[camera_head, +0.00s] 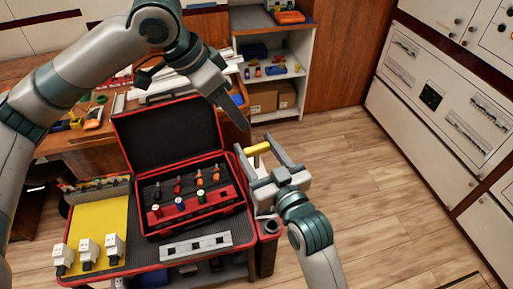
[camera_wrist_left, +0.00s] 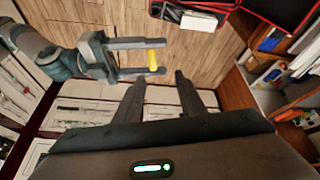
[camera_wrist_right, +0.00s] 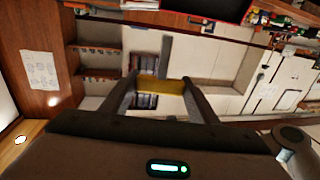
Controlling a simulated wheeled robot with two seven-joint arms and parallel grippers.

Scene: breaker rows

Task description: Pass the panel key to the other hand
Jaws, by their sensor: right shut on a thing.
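The panel key (camera_head: 258,148) shows a yellow handle held across the fingers of my right gripper (camera_head: 263,155). Its handle also shows in the left wrist view (camera_wrist_left: 153,60) and between the two fingers in the right wrist view (camera_wrist_right: 162,86). My right gripper is shut on it, in the air right of the red case. My left gripper (camera_head: 240,122) points down from above, just up and left of the key, apart from it. In the left wrist view its two fingers (camera_wrist_left: 160,82) are spread with nothing between them.
An open red case (camera_head: 240,212) with several small coloured tools stands on the cart beside a yellow mat (camera_head: 98,222) with white blocks. A shelf unit (camera_head: 303,85) stands behind. Grey panel cabinets (camera_head: 430,90) line the right. The wooden floor (camera_head: 385,200) between is clear.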

